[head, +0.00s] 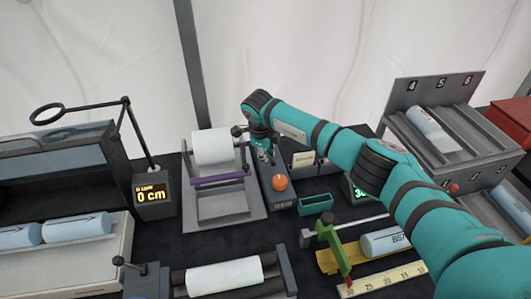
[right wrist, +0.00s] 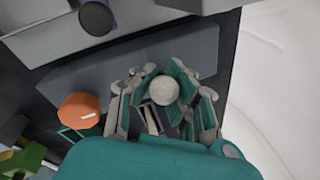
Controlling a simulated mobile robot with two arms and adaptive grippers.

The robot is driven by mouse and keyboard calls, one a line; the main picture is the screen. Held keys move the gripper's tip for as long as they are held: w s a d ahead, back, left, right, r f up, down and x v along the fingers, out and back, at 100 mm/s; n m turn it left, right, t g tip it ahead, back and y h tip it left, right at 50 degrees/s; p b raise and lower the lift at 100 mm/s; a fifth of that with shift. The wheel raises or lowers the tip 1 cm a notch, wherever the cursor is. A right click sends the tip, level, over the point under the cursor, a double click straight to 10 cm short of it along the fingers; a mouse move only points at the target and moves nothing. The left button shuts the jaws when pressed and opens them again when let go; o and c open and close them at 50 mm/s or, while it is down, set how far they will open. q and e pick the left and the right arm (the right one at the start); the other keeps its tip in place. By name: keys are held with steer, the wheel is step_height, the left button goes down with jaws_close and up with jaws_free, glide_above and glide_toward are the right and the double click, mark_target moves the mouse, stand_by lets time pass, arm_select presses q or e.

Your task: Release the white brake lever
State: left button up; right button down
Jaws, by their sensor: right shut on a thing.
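The white brake lever shows in the right wrist view as a round, pale knob (right wrist: 164,90) seen end-on between my fingers. It stands over a long grey box (right wrist: 195,45) that also carries an orange button (right wrist: 80,109). My right gripper (right wrist: 160,95) is shut on the knob, with fingers on both sides of it. In the head view the right gripper (head: 264,143) is small, at the far end of the grey box (head: 273,197), and it hides most of the lever. The orange button (head: 280,182) shows in front of it. My left gripper is out of view.
A white roll (head: 213,147) on a grey stand with a purple bar (head: 220,178) is just left of the box. A display (head: 151,194) reads 0 cm. A green tray (head: 315,204) lies at right. A grey rack (head: 452,125) stands at back right.

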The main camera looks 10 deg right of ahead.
steer(key=shift+d+y+b, duration=0.5)
steer(key=shift+y+b, duration=0.5)
steer(key=shift+b, duration=0.15)
steer(key=y+b, duration=0.1)
steer(key=b, duration=0.1)
steer(key=d+y+b, duration=0.1)
steer(key=y+b, duration=0.1)
steer(key=shift+d+r+m, duration=0.1)
steer(key=shift+d+m, duration=0.1)
steer(key=shift+m, duration=0.1)
steer(key=shift+d+r+y+b, duration=0.2)
steer(key=shift+d+y+b, duration=0.15)
steer(key=shift+y+b, duration=0.75)
